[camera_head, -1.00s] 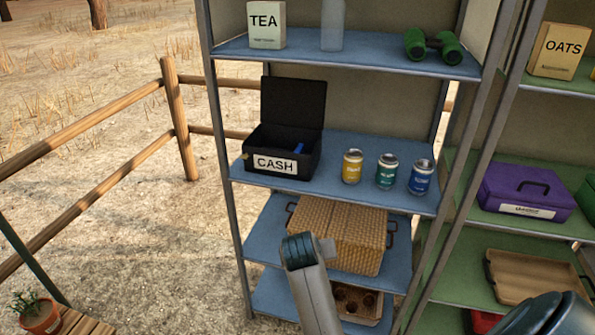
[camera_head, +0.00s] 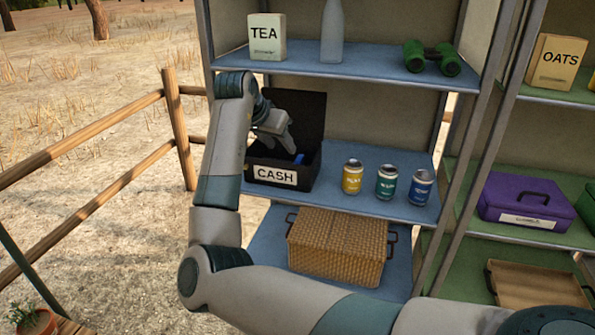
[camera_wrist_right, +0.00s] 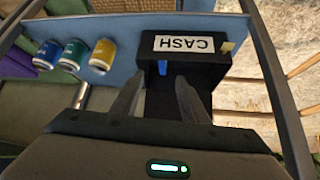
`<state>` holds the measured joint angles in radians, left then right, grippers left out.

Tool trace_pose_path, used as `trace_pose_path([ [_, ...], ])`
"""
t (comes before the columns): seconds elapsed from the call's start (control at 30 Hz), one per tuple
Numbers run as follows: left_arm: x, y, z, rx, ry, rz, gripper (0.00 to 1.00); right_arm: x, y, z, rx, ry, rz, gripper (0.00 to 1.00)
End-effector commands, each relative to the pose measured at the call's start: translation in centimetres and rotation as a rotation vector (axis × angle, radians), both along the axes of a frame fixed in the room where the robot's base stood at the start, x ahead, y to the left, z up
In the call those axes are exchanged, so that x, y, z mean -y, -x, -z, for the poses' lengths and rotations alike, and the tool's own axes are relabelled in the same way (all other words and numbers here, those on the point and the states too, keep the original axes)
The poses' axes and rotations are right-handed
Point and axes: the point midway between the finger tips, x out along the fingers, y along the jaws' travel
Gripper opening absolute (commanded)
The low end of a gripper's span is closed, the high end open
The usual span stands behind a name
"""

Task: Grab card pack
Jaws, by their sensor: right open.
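The black cash box (camera_head: 275,177), labelled CASH, stands with its lid up on the blue middle shelf. A small blue item (camera_head: 300,158), likely the card pack, shows inside it at the right; most of it is hidden. My right gripper (camera_head: 289,145) reaches into the box opening from above, close to the blue item. In the wrist view the right gripper (camera_wrist_right: 160,88) is open, and the blue item (camera_wrist_right: 162,68) shows just beyond and between its fingertips, not gripped. My left gripper is not in view.
A yellow can (camera_head: 352,177), a green can (camera_head: 387,183) and a blue can (camera_head: 420,187) stand right of the box. The upper shelf (camera_head: 350,62) is above, and a wicker basket (camera_head: 337,247) sits below. A shelf post (camera_head: 206,60) is at the left.

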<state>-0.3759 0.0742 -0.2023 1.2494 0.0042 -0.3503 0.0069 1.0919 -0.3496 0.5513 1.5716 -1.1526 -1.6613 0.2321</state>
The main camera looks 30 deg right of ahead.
Motion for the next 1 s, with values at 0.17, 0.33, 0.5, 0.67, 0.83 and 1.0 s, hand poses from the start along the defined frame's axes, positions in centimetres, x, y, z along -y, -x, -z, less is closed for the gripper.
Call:
trace_pose_path([
  [0.17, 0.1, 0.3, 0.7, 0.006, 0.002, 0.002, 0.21, -0.6, -0.5, -1.8, 0.005, -0.008, 0.007, 0.41],
  [0.33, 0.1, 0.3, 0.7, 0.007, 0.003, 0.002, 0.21, -0.6, -0.5, -1.9, 0.005, -0.007, 0.008, 0.41],
  [0.5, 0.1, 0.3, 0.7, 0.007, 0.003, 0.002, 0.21, -0.5, -0.5, -1.9, 0.005, -0.007, 0.008, 0.41],
  [0.67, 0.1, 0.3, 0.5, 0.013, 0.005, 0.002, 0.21, -0.1, -0.7, -1.3, 0.005, -0.007, 0.008, 0.41],
  [0.83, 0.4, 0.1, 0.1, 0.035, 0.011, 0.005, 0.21, 1.1, -1.3, 0.3, 0.002, -0.007, 0.010, 0.41],
  [1.0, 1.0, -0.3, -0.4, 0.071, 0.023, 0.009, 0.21, 2.8, -2.2, 2.7, 0.001, -0.007, 0.009, 0.41],
])
